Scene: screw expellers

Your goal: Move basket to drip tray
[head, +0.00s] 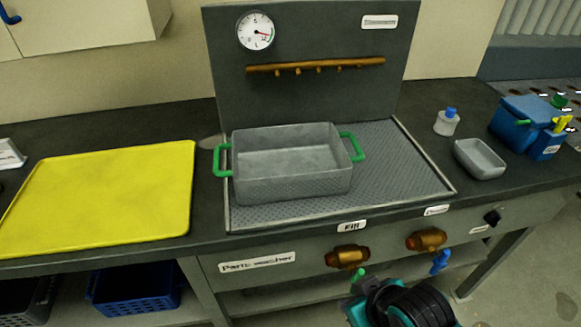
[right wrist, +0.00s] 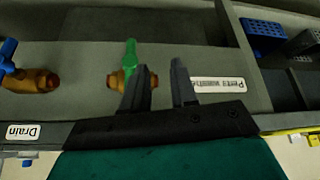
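The basket (head: 290,180) is a grey rectangular tub with a green handle at each end. It stands upright on the grey mesh floor of the parts washer in the head view, and it looks empty. A flat yellow tray (head: 100,198), which looks like the drip tray, lies on the dark counter to its left and is bare. My right gripper (right wrist: 158,82) is open, with its two dark fingers apart. It is below the counter front, close to the green valve lever (right wrist: 131,55), and appears not to hold it. My left gripper is not in view.
The parts washer's back panel carries a gauge (head: 256,31) and a copper spray pipe (head: 316,65). A small grey dish (head: 479,158), a blue-capped bottle (head: 446,122) and blue containers (head: 522,121) stand at the right. A blue-handled valve (head: 428,241) sits on the front panel. Blue bins are below.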

